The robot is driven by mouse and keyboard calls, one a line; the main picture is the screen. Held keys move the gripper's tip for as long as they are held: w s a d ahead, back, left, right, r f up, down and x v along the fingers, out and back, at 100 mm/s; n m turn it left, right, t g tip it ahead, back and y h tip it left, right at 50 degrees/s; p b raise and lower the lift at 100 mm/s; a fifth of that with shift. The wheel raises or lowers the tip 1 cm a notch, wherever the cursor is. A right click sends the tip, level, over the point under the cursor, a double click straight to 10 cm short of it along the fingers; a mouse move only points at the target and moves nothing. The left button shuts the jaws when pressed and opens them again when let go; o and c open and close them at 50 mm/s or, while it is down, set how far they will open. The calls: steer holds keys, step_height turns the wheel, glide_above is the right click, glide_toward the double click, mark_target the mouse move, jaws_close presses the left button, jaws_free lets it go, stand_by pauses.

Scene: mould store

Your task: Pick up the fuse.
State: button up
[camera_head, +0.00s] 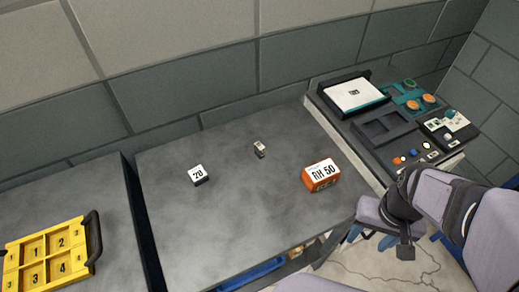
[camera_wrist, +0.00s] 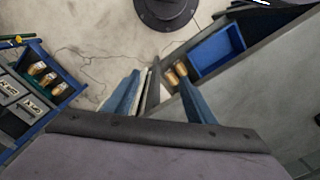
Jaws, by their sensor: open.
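A small upright pale-and-dark piece (camera_head: 259,149) stands on the grey table and may be the fuse; it is too small to be sure. My gripper (camera_head: 368,238) is beyond the table's right front edge, over the floor, well to the right of and nearer than that piece. In the wrist view my gripper (camera_wrist: 160,82) shows two blue fingers spread apart with nothing held between them. The small piece is not seen in the wrist view.
A white block marked 20 (camera_head: 198,175) and an orange RH 50 box (camera_head: 321,175) flank the piece. A yellow numbered tray (camera_head: 46,256) is left. A bench of trays and parts (camera_head: 382,126) is right. A blue bin (camera_wrist: 216,50) sits below table height. Much tabletop is clear.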

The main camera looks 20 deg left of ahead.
step_height(320, 180, up, 5)
steer(key=w+a+t+h+b, duration=0.1)
steer(key=w+a+h+b, duration=0.1)
steer(key=w+a, duration=0.2)
steer(key=w+a+f+m+t+h+b, duration=0.1)
steer(key=w+a+h+b, duration=0.1)
steer(key=w+a, duration=0.3)
steer(key=w+a+f+m+t+h+b, duration=0.1)
steer(key=w+a+h+b, duration=0.1)
steer(key=w+a, duration=0.3)
steer(key=shift+w+h+b, duration=0.4)
steer(key=shift+w+h, duration=0.2)
steer(key=shift+w, duration=0.4)
steer(key=w+a+m+t+b, duration=0.2)
steer(key=a+t, duration=0.2)
steer(key=a, duration=0.6)
steer(key=m+t+b, duration=0.2)
steer(key=t, duration=0.2)
glide_toward(257, 148)
steer(key=w+d+r, duration=0.2)
steer(key=w+r, duration=0.1)
steer(key=f, duration=0.3)
steer(key=shift+a+f+m+t+h, duration=0.3)
steer(key=shift+f+m, duration=0.1)
steer(key=shift+f, duration=0.45)
steer(key=shift+p+x, duration=0.75)
steer(key=shift+x, duration=0.7)
steer(key=shift+p+x, duration=0.9)
steer(key=shift+x, duration=1.35)
steer(key=shift+s+d+f, duration=0.1)
